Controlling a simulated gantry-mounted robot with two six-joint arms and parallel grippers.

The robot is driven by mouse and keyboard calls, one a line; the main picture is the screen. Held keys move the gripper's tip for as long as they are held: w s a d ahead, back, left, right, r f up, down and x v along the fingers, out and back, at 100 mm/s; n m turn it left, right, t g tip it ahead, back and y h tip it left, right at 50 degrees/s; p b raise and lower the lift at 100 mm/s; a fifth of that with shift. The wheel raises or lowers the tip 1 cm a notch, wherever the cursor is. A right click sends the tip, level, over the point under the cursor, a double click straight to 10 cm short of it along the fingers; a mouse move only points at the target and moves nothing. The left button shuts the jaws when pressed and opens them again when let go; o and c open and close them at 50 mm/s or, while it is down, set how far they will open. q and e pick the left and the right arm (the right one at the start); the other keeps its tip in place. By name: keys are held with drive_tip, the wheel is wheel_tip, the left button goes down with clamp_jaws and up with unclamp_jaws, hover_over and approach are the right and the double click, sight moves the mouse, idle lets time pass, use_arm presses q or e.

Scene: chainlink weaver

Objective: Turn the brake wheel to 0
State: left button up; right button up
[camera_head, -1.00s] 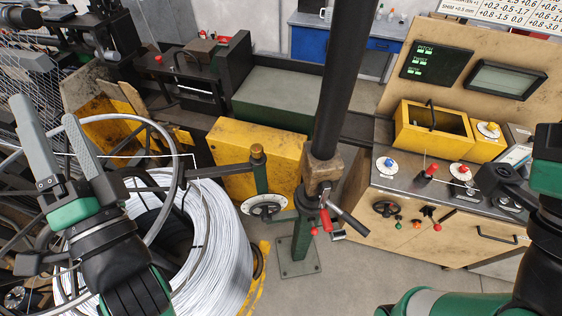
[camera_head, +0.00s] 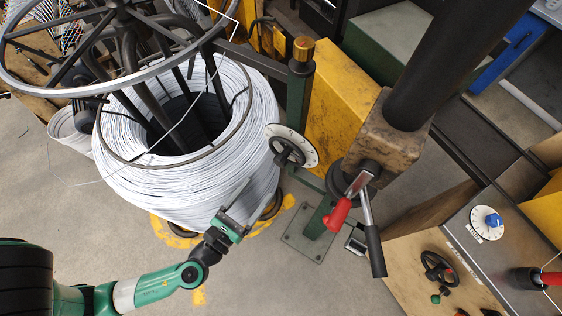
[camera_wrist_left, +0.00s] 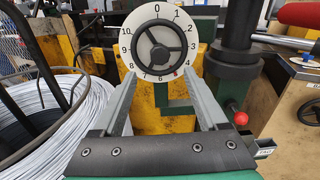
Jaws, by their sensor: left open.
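The brake wheel (camera_head: 287,152) is a black three-spoke handwheel in front of a white round dial, on a green post beside the wire coil. In the left wrist view the brake wheel (camera_wrist_left: 164,46) is face-on, with 0 at the dial's top and numbers running to 10. A small red mark shows low on the dial, just right of centre near 5. My left gripper (camera_head: 259,176) reaches up from below, its fingertips close to the wheel. In the left wrist view its open, empty fingers (camera_wrist_left: 159,75) flank the lower dial; contact is unclear. My right gripper is out of view.
A large white wire coil (camera_head: 180,185) stands left of the wheel, with a metal ring frame above. A dark column with a red-handled lever (camera_head: 339,214) stands right of it. A yellow box (camera_head: 350,95) lies behind. Bare floor lies below.

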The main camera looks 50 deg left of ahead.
sight(278, 164)
use_arm(q)
drive_tip(key=p+x, duration=0.1)
drive_tip(key=x, duration=1)
drive_tip(key=shift+r, duration=0.1)
drive_tip(key=shift+c, duration=0.2)
clamp_jaws()
